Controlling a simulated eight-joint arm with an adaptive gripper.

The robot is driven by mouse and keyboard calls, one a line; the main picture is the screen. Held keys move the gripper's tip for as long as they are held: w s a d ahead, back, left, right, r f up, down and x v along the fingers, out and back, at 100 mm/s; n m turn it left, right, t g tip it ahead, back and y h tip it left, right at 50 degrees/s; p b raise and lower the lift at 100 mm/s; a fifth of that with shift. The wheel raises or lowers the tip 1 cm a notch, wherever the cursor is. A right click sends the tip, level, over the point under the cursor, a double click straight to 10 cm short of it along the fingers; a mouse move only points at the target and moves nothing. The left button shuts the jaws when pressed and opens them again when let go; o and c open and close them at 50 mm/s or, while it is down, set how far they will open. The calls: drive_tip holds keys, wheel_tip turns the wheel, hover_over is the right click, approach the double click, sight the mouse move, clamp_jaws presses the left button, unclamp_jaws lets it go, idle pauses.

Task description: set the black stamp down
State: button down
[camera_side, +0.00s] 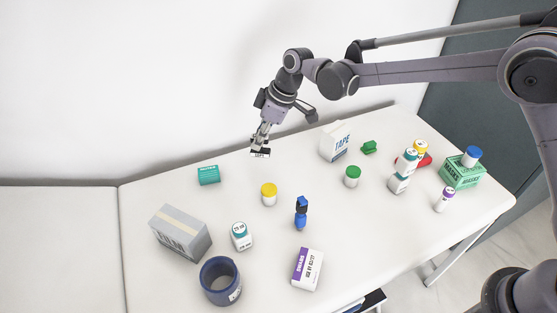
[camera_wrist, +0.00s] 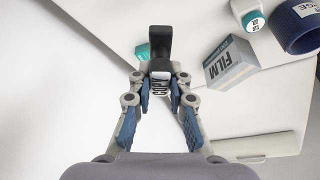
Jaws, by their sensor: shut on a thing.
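My gripper (camera_wrist: 160,88) is shut on the black stamp (camera_wrist: 159,48), whose white label shows between the fingers in the wrist view. In the side view my gripper (camera_side: 262,140) points down near the table's back edge, with the stamp (camera_side: 260,154) at its tip. I cannot tell how far the stamp is above the white table (camera_side: 340,215) or whether it touches it. A teal box (camera_side: 208,175) lies left of the stamp, and part of it (camera_wrist: 143,51) shows behind the stamp in the wrist view.
A yellow-capped bottle (camera_side: 269,194), blue-and-black item (camera_side: 302,212), grey FILM box (camera_side: 180,232), teal-capped bottle (camera_side: 241,236), blue cup (camera_side: 220,281) and swabs box (camera_side: 307,269) stand nearer the front. A TAPE box (camera_side: 335,142) and several bottles are to the right. Table around the stamp looks clear.

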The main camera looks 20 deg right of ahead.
drive_tip(key=w+d+m+t+h, duration=0.25)
drive_tip(key=d+m, duration=0.35)
drive_tip(key=d, duration=3)
drive_tip(key=s+d+m, duration=0.2)
drive_tip(key=s+d, duration=0.3)
drive_tip(key=d, duration=0.4)
drive_tip(key=s+d+m+h, duration=0.15)
drive_tip(key=s+d, duration=0.25)
drive_tip(key=d, duration=0.5)
drive_tip(key=s+d+m, duration=0.2)
drive_tip(key=s+d, duration=0.3)
drive_tip(key=d, duration=0.4)
drive_tip(key=shift+w+a+f, duration=1.05)
drive_tip(key=shift+w+f, duration=0.65)
drive_tip(key=shift+f, duration=1)
drive_tip(key=shift+w+a+f, duration=1.1)
drive_tip(key=shift+w+f, duration=0.55)
drive_tip(key=shift+f, duration=1)
drive_tip(key=shift+w+a+f, duration=1.05)
drive_tip(key=shift+w+f, duration=0.65)
drive_tip(key=shift+f, duration=1)
drive_tip(key=shift+f, duration=0.15)
